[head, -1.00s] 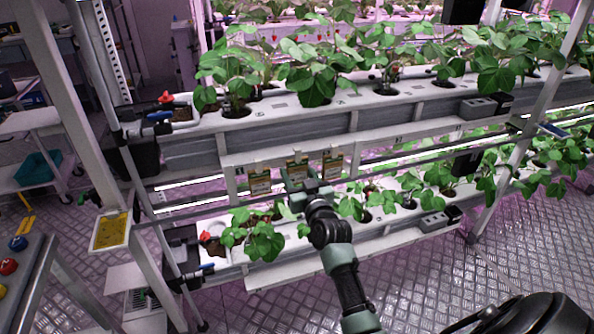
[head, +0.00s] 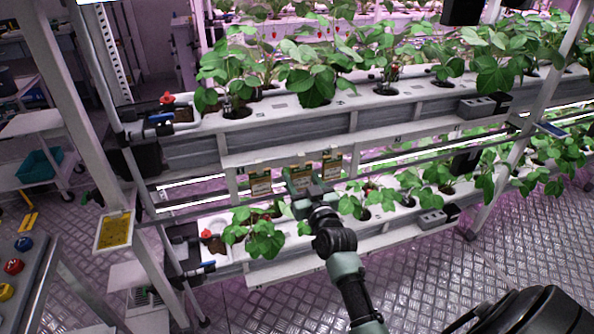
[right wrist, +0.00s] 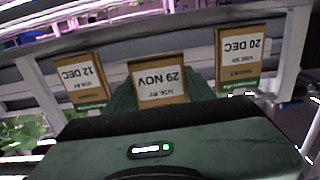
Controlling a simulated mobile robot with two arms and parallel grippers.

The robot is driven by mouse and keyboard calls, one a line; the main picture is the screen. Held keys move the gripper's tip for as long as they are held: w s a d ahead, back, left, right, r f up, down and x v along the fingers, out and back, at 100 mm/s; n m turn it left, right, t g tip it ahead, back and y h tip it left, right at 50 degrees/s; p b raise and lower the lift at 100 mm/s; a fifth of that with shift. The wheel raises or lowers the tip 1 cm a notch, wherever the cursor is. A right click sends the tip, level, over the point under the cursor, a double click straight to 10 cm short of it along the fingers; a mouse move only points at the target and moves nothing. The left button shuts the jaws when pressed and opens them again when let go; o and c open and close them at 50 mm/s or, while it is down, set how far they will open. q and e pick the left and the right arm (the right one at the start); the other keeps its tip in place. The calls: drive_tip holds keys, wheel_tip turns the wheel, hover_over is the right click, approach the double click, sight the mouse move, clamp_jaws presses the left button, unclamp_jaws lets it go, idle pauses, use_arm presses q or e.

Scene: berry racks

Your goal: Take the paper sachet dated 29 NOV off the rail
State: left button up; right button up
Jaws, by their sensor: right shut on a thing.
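Three paper sachets hang in a row along the rail (head: 290,155) under the upper planter. In the right wrist view, the sachet dated 29 NOV (right wrist: 160,84) is in the middle, between the 12 DEC sachet (right wrist: 82,80) and the 20 DEC sachet (right wrist: 240,62). My right gripper (head: 302,188) is shut on the 29 NOV sachet. The gripper covers part of this sachet in the head view. I cannot tell whether its top still touches the rail. My left gripper is not in view.
Neighbouring sachets hang close on the left (head: 260,184) and right (head: 332,167). Strawberry plants (head: 262,240) grow in the lower planter just below. A yellow card in a tray (head: 115,231) is on the left post. The floor in front is clear.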

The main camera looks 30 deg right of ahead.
drive_tip(key=shift+p+v, duration=1.25)
drive_tip(key=shift+v, duration=1.85)
